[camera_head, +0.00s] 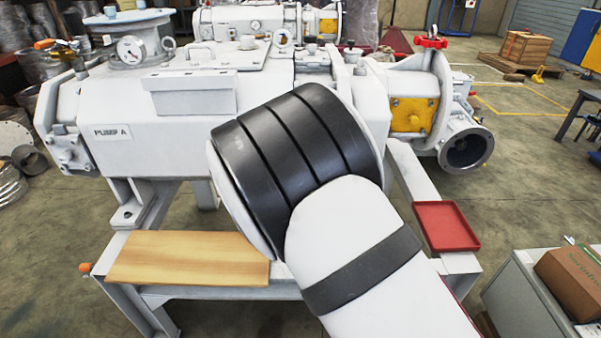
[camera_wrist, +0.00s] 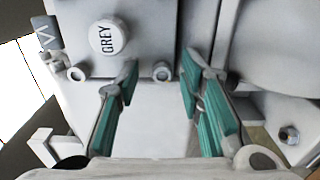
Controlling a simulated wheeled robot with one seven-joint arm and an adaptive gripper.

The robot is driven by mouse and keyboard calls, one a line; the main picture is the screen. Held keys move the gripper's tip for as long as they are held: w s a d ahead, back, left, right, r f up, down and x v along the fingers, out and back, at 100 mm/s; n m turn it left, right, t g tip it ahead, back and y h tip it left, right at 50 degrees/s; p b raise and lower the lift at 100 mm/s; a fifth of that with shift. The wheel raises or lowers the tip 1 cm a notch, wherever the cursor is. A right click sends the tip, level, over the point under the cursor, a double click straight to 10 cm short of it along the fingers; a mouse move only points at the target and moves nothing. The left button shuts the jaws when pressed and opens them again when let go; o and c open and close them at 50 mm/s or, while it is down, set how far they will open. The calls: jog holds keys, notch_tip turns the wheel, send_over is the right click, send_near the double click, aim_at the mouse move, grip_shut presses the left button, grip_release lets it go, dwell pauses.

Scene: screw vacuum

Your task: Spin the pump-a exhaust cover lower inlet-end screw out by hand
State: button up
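In the head view pump A (camera_head: 90,105) stands on a frame, and my own arm hides my gripper and the part of the pump behind it. My gripper (camera_wrist: 160,70) is open, with teal pads on either side of the right screw. A gap shows between each finger and that screw. I cannot tell which is the inlet-end screw.
A wooden board (camera_head: 185,258) and a red tray (camera_head: 446,226) lie on the frame in front of the pump. A grey cabinet with a cardboard box (camera_head: 572,272) stands at the right. In the wrist view a bolt (camera_wrist: 289,135) sits on a bracket to the right.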

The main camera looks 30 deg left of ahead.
jog(key=shift+s, duration=0.15)
jog(key=v, duration=1.1)
jog(key=shift+s+d, duration=0.15)
jog(key=shift+s, duration=0.2)
jog(key=shift+s+d, duration=0.1)
